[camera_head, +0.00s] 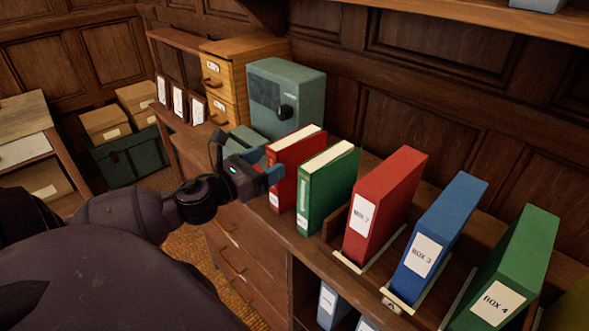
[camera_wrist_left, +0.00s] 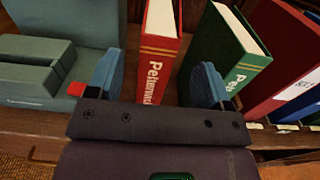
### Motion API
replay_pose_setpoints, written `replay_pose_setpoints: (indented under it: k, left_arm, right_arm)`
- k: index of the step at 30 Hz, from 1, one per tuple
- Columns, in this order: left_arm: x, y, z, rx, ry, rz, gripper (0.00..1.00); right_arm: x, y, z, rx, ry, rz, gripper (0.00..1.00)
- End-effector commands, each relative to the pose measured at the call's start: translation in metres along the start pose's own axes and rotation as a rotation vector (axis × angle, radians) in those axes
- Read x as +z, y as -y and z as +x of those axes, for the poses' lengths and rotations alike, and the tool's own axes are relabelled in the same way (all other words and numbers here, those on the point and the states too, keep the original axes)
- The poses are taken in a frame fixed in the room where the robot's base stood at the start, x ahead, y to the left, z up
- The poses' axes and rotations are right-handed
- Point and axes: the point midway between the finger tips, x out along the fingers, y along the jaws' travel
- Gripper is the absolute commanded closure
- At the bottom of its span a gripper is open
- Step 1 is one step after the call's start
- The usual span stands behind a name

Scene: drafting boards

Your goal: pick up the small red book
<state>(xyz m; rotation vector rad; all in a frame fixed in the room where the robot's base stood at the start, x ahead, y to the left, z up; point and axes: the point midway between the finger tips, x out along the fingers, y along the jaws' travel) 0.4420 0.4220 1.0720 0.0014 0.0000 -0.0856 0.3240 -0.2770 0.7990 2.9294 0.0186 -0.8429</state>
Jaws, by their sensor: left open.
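The small red book (camera_head: 300,172) stands upright on the cabinet top, left of a small green book (camera_head: 330,190). In the left wrist view the red book's spine (camera_wrist_left: 158,62) with gold lettering faces me. My left gripper (camera_head: 262,170) is at the front of the red book. Its blue fingers are open, and in the wrist view the red spine shows between them (camera_wrist_left: 160,75). The right finger overlaps the green book (camera_wrist_left: 228,52) in that view. Whether either finger touches a book, I cannot tell. My right gripper is not in view.
A teal safe (camera_head: 287,98) stands behind and left of the books. Large red (camera_head: 385,200), blue (camera_head: 440,235) and green (camera_head: 515,265) box files stand to the right. A wooden drawer unit (camera_head: 235,75) is further left. The panelled wall closes off the back.

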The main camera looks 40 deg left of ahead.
Motion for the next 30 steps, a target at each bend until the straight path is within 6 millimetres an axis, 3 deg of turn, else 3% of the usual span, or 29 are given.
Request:
replay_pose_setpoints:
  k: [5, 18, 28, 30]
  left_arm:
    - [-0.001, 0.0, 0.007, 0.0, 0.001, -0.001, 0.27]
    - [-0.009, 0.0, 0.051, -0.001, 0.001, -0.002, 0.27]
    - [-0.01, -0.001, 0.054, 0.0, -0.001, -0.001, 0.27]
    - [-0.01, -0.001, 0.054, 0.0, -0.001, -0.001, 0.37]
  right_arm:
    - [-0.006, 0.0, 0.003, -0.002, -0.011, -0.001, 0.57]
    - [-0.002, 0.0, 0.0, -0.001, 0.0, 0.0, 0.57]
    - [0.004, 0.0, -0.003, 0.001, 0.013, 0.002, 0.57]
    - [0.004, 0.0, -0.003, 0.001, 0.012, 0.003, 0.57]
